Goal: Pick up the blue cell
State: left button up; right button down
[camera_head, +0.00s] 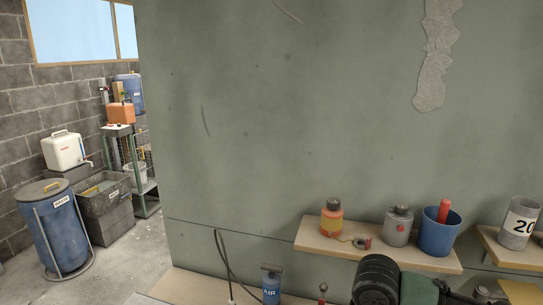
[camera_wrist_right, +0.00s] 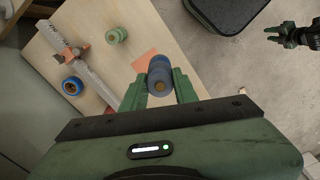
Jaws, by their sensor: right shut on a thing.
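In the right wrist view, my right gripper (camera_wrist_right: 158,88) is shut on a blue-grey, rounded cylinder, the blue cell (camera_wrist_right: 159,70). The cell sits between the two green fingers. It is over or close to the edge of a light wooden board (camera_wrist_right: 170,30); the exact height cannot be told. My left gripper (camera_wrist_right: 270,35) shows small at the right edge of the wrist view, its prongs apart and empty, away from the cell. Neither gripper's fingers show in the head view.
The board holds a blue ring with an orange core (camera_wrist_right: 72,86), a green spool (camera_wrist_right: 117,35), a grey bar (camera_wrist_right: 85,65) and an orange patch (camera_wrist_right: 145,60). A dark bin (camera_wrist_right: 228,12) stands on the floor beyond. A wall shelf (camera_head: 300,240) carries several containers.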

jog(key=s+d+r+m+b, duration=0.2)
jog(key=s+m, duration=0.4)
jog(key=m, duration=0.3)
jog(key=shift+s+d+m+b, duration=0.25)
jog(key=shift+s+m+b, duration=0.1)
jog(key=shift+m+b, duration=0.05)
